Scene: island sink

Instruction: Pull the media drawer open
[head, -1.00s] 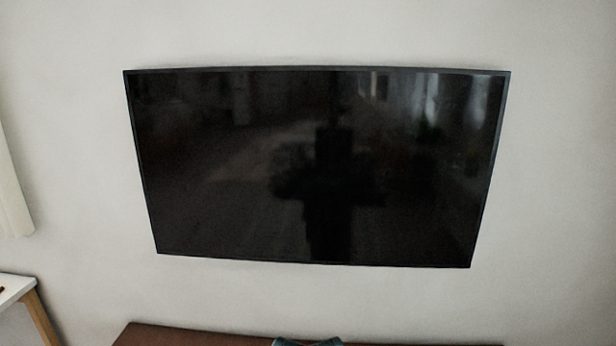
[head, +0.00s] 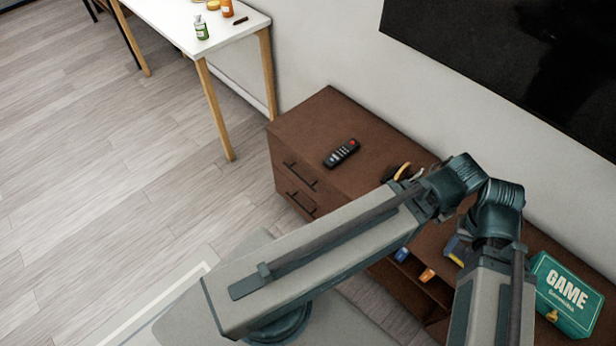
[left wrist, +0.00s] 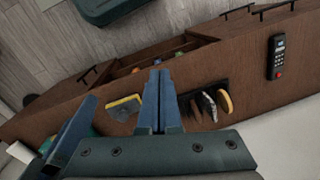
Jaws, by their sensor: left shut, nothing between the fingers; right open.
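The brown media cabinet (head: 310,120) stands against the wall under the screen. Its left end has two stacked drawer fronts (head: 291,190) with dark bar handles, both flush and closed. The left wrist view shows those handles (left wrist: 272,9) at the upper right and another dark handle (left wrist: 86,76) on the opposite end. I cannot tell which drawer is the media drawer. My left gripper (left wrist: 157,73) is shut and empty over the cabinet, apart from the handles. In the head view an arm of mine crosses the cabinet and hides part of its front.
A remote (head: 342,153) and a teal GAME box (head: 566,296) lie on the cabinet top. Small blue (head: 402,254) and orange (head: 427,275) items sit in the middle compartment. A white table (head: 185,20) stands at upper left. The floor (head: 100,180) at left is clear.

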